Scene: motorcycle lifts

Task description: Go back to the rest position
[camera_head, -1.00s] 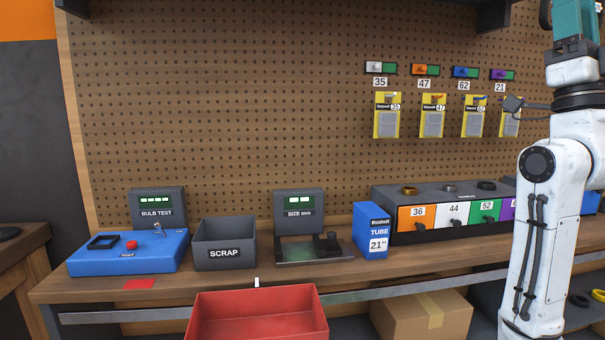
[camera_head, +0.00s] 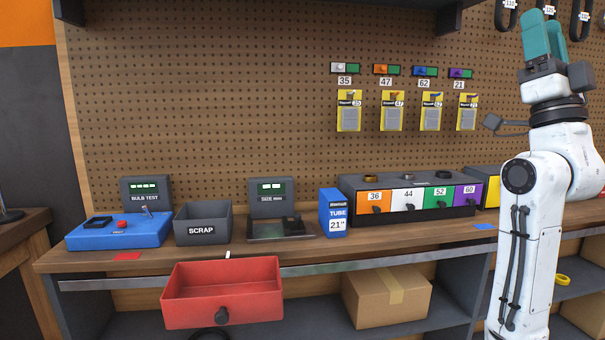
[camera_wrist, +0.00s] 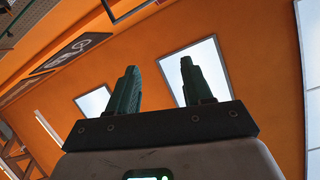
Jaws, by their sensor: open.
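My gripper (camera_head: 543,38) is at the upper right in the head view, raised on my white arm with its teal fingers pointing up. In the wrist view my gripper (camera_wrist: 158,88) shows two dark green fingers standing well apart. It is open with nothing between the fingers. Behind it in the wrist view are an orange ceiling (camera_wrist: 240,35) and bright skylight panels. My gripper is clear of the bench and of the pegboard items.
The workbench (camera_head: 400,240) carries a blue bulb tester (camera_head: 120,232), a scrap bin (camera_head: 203,226), a size gauge (camera_head: 272,215), a blue tube box (camera_head: 333,213) and a drawer unit (camera_head: 425,212). A red bin (camera_head: 222,293) is in front. A cardboard box (camera_head: 385,297) sits below.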

